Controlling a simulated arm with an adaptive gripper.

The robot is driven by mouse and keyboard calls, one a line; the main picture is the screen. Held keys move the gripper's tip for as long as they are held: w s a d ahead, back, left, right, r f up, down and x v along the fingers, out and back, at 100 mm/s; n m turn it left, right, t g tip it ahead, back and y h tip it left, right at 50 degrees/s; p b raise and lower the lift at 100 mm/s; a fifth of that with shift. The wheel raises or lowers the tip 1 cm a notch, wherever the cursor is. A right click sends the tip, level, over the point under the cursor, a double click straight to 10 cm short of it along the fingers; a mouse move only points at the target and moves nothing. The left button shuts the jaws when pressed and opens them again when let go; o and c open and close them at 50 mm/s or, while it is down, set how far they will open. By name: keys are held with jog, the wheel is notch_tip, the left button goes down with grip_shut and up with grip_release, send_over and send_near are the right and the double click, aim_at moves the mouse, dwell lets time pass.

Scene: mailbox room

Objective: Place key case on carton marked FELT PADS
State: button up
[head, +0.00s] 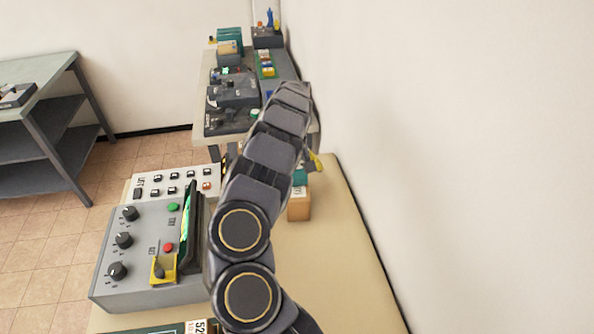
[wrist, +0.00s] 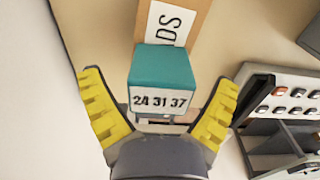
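The key case appears to be the teal block (wrist: 163,68) with a white front marked 24 31 37. In the wrist view it is between my gripper's (wrist: 159,78) two yellow fingers, with a gap on each side. The fingers are spread open. Behind it is the brown carton (wrist: 190,42), with a white label of which "DS" shows. In the head view the teal block (head: 299,177) appears to rest on top of the carton (head: 299,206). My arm hides most of the gripper there; a yellow finger (head: 316,161) shows just above the block.
A grey control box (head: 140,240) with knobs and a screen stands left of my arm, with a button panel (head: 172,186) behind it. The tan tabletop (head: 335,270) is clear at right, bounded by the wall. A cluttered table (head: 205,90) stands beyond.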

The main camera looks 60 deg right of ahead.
jog(key=shift+r, duration=0.1)
notch_tip(320, 180, up, 12)
jog(key=w+a+r+n+y, duration=0.1)
jog(key=w+a+r+n, duration=0.15)
jog(key=a, duration=0.55)
jog(key=w+a+r+n+t, duration=0.1)
jog(key=w+a+r+n, duration=0.2)
jog(key=a, duration=0.5)
jog(key=w+a+r+n+y, duration=0.15)
jog(key=a+r, duration=0.25)
jog(key=a, duration=0.4)
jog(key=s+a+r+n+g, duration=0.1)
jog(key=s+a+r, duration=0.1)
jog(key=s+a, duration=0.3)
jog(key=s+a+r+n, duration=0.1)
jog(key=s+a, duration=0.1)
jog(key=a, duration=0.6)
jog(key=s+a+f+g+h, duration=0.1)
jog(key=s+a+f, duration=0.1)
jog(key=s, duration=0.7)
jog(key=s+a+f+h, duration=0.1)
jog(key=s+a+f, duration=0.1)
jog(key=s, duration=0.8)
jog(key=shift+a+f+g, duration=0.2)
jog(key=shift+f+g, duration=0.15)
jog(key=shift+g, duration=0.05)
jog(key=shift+h, duration=0.25)
